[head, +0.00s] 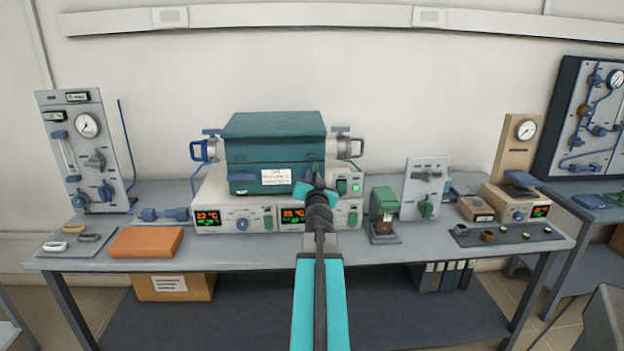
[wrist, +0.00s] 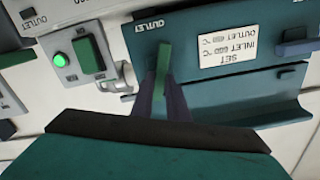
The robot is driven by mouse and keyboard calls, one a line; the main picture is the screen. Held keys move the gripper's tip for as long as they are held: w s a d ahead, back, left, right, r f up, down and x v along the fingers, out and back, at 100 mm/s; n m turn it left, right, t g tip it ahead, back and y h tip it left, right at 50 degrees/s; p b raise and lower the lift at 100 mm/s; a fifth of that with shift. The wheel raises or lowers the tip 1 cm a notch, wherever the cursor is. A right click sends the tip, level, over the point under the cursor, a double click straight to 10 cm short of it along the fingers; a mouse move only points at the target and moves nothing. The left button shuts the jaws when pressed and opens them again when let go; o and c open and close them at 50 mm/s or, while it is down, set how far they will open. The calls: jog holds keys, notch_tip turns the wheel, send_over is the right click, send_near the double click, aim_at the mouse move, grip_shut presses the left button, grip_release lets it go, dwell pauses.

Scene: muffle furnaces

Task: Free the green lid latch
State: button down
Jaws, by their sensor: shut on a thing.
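The teal furnace (head: 275,145) lies on top of the pale control units, with its lid down. In the wrist view, which looks upside down, the green lid latch (wrist: 164,58) stands on the front of the furnace (wrist: 210,85), beside the OUTLET marking. My gripper (wrist: 163,84) is shut on the latch, with one dark finger on each side of it. In the head view my gripper (head: 314,172) reaches the front right of the furnace and hides most of the latch.
A green switch (wrist: 88,54) and a lit green button (wrist: 59,60) are close beside the latch. Metal pipe fittings (head: 343,146) stick out at the furnace's right end. A green-topped device (head: 385,200) stands right of the control units. An orange block (head: 146,242) lies at front left.

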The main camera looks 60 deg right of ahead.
jog(key=m, duration=0.3)
jog(key=shift+s+d+m, duration=0.2)
jog(key=shift+m, duration=0.2)
jog(key=m, duration=0.6)
jog(key=m+p, duration=0.1)
jog(key=m, duration=0.3)
jog(key=shift+s+d+f, duration=0.15)
jog(key=shift+s+f, duration=0.05)
jog(key=shift+f, duration=0.1)
jog(key=c, duration=1.7)
grip_release()
jog(key=shift+f, duration=0.1)
jog(key=shift+w, duration=0.1)
jog(key=shift+a, duration=0.2)
